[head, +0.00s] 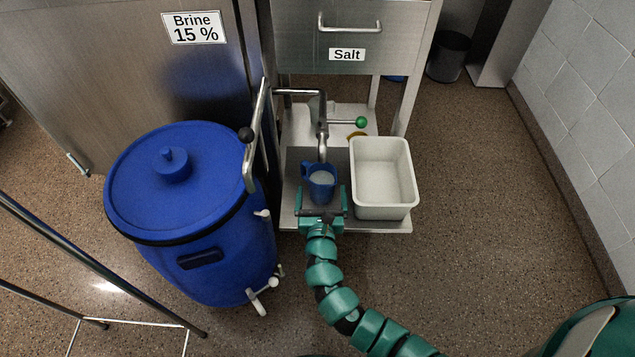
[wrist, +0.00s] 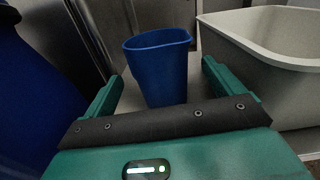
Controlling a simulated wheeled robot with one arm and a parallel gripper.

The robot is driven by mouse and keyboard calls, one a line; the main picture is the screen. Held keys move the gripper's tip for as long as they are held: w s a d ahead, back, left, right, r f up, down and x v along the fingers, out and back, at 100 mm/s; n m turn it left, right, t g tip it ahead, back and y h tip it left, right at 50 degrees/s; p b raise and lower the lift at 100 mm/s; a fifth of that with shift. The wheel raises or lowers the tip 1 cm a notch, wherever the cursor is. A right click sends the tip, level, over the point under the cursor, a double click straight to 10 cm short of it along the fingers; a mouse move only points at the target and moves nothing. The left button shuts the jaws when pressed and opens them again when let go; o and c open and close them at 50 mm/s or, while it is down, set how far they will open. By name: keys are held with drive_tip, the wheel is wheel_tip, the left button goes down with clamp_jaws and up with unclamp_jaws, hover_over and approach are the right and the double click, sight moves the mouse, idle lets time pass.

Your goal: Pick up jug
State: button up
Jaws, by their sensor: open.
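A small blue jug (head: 321,184) stands upright on a low metal shelf (head: 291,216), below a tap spout (head: 322,148). Its inside looks pale, and its handle shows on the left in the head view. In the wrist view the jug (wrist: 158,62) stands between the two fingertips of my green gripper (wrist: 157,88). My gripper (head: 322,198) is open, with one finger on each side of the jug. Gaps show between the jug and both fingers in the wrist view. The jug's lower part is hidden by my gripper.
A white bin (head: 383,209) stands right of the jug on the same shelf. A large blue lidded barrel (head: 215,270) stands on the floor at left. A metal lever (head: 256,140) and a green-knobbed valve (head: 361,123) are near the tap. A drawer (head: 385,50) labelled Salt is above.

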sight(322, 172)
drive_tip(key=shift+w+d+f, duration=0.1)
drive_tip(key=shift+w+f, duration=0.05)
drive_tip(key=shift+w, duration=0.4)
drive_tip(key=shift+w+b, duration=0.85)
drive_tip(key=shift+w, duration=1.3)
drive_tip(key=shift+c, duration=0.2)
drive_tip(key=c, duration=1.4)
